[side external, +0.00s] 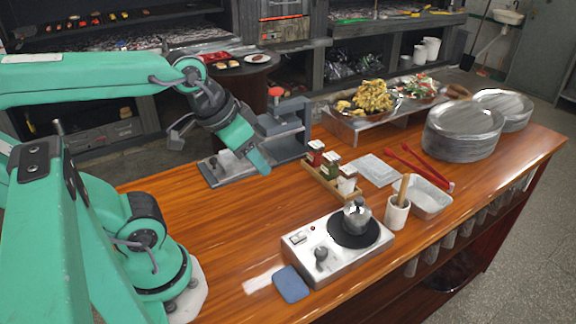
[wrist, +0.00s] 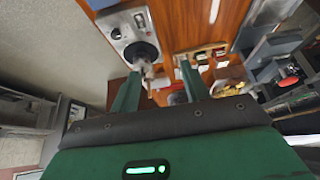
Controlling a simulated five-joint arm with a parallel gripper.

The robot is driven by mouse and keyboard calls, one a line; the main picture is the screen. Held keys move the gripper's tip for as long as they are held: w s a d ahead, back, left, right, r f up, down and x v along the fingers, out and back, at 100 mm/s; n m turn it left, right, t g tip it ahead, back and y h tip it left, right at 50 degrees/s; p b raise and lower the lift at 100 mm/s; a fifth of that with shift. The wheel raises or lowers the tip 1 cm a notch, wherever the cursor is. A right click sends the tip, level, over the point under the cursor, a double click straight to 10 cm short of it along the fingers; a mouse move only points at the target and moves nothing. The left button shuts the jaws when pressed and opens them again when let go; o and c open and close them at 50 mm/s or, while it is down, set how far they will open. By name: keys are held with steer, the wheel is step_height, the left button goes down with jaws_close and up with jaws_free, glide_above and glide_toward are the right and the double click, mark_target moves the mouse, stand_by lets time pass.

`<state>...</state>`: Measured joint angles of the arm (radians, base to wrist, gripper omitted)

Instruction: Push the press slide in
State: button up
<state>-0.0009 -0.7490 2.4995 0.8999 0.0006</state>
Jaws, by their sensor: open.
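The grey press (side external: 287,145) stands at the back left of the wooden counter, with a red knob on top. A small light-grey block, which looks like its slide (side external: 228,160), sits low on the left part of its base. My gripper (side external: 258,165) hangs in front of the press, its green fingers pointing down and right and overlapping the press in the picture. I cannot tell whether it touches. In the wrist view my gripper (wrist: 160,82) is open and empty between its two green fingers. Grey press parts (wrist: 272,60) show at the right there; the slide is not clear.
A rack of spice jars (side external: 330,175) stands just right of the press. A steel hotplate (side external: 325,262) with a small pot, and a blue pad (side external: 291,284), are nearer the front. A raised food shelf (side external: 345,122) stands behind. The counter's left middle is clear.

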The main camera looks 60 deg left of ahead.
steer(key=w+a+n+g+y, duration=0.1)
steer(key=w+a+g, duration=0.1)
steer(key=w+a, duration=0.5)
steer(key=n+g+h, duration=0.1)
steer(key=n+g, duration=0.2)
steer(key=g, duration=0.1)
glide_toward(213, 159)
steer(key=shift+d+f, duration=0.15)
steer(key=shift+f, duration=0.05)
steer(key=shift+s+a+f+n, duration=0.15)
steer(key=shift+a+f+n, duration=0.05)
steer(key=shift+a+n, duration=0.1)
steer(key=shift+d, duration=0.1)
steer(key=shift+f, duration=3.9)
